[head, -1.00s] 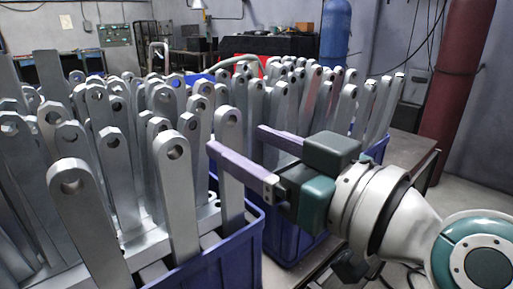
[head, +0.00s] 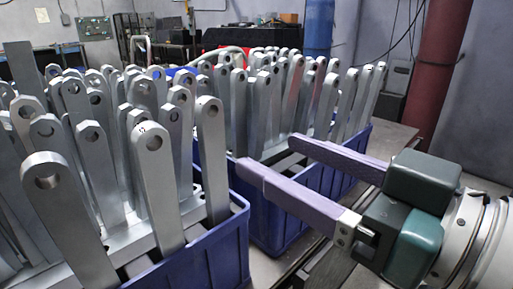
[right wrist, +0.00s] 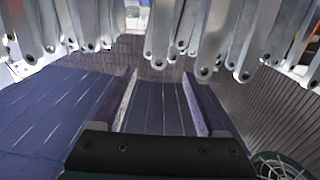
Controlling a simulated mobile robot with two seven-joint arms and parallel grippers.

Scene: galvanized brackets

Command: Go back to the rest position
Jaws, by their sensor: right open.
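My right gripper (head: 268,152) comes in from the right in the head view. Its two lilac fingers are apart with nothing between them, and they point left toward the bins. In the right wrist view the open fingers (right wrist: 158,80) are also empty. Grey galvanized brackets (head: 212,150), each with a hole near its top, stand packed in a near blue bin (head: 215,255). More brackets (head: 240,105) stand in a second blue bin (head: 270,222) behind it, partly hidden by the fingers. In the right wrist view brackets (right wrist: 190,35) show along the top. My left gripper is not in view.
A dark red cylinder (head: 440,75) and a blue cylinder (head: 318,28) stand at the back. A green panel (head: 94,28) hangs on the far wall.

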